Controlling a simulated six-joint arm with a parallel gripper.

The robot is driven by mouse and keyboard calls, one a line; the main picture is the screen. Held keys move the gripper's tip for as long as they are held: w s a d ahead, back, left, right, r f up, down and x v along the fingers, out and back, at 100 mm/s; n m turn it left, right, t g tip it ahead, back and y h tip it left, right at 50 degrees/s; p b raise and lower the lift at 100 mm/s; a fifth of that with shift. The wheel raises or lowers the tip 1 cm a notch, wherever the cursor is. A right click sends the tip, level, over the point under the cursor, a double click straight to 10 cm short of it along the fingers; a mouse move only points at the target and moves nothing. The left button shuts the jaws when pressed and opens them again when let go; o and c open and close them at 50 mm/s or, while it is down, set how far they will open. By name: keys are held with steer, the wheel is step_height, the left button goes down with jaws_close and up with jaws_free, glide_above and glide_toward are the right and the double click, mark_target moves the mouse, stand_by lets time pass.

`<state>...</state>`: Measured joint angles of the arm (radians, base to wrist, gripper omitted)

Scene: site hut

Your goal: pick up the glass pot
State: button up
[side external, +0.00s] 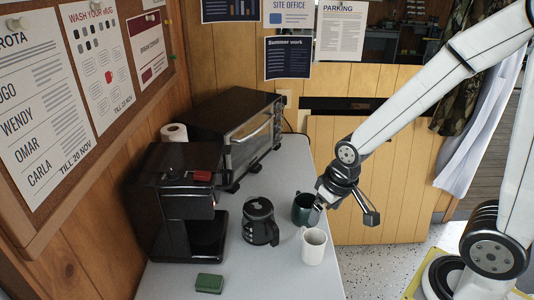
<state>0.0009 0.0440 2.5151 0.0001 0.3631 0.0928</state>
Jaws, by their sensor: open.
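The glass pot (259,224) stands upright on the counter, with a dark lid and a dark handle, just right of the black coffee maker (180,202). My gripper (318,208) is to the right of the pot and a little higher in the picture, apart from it, near the dark green mug (302,207). The gripper is open, and I see nothing held between its fingers. Its fingertips are small in this view and partly overlap the mug, so I cannot tell if they touch it.
A white mug (313,246) stands right of the pot, near the counter's right edge. A green sponge (209,283) lies in front. A toaster oven (245,135) and a paper roll (174,132) are behind. The grey counter (262,275) is clear in front of the pot.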

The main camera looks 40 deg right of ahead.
steer(key=w+f+m+g, duration=0.1)
steer(key=w+f+m, duration=0.4)
steer(key=w+m, duration=0.55)
steer(key=m+g, duration=0.2)
steer(key=m, duration=0.7)
glide_above(272, 223)
step_height(272, 223, down, 7)
steer(key=shift+f, duration=0.15)
steer(key=shift+f, duration=1.3)
steer(key=shift+f, duration=0.1)
steer(key=shift+n, duration=0.25)
steer(key=shift+f, duration=2.45)
jaws_close()
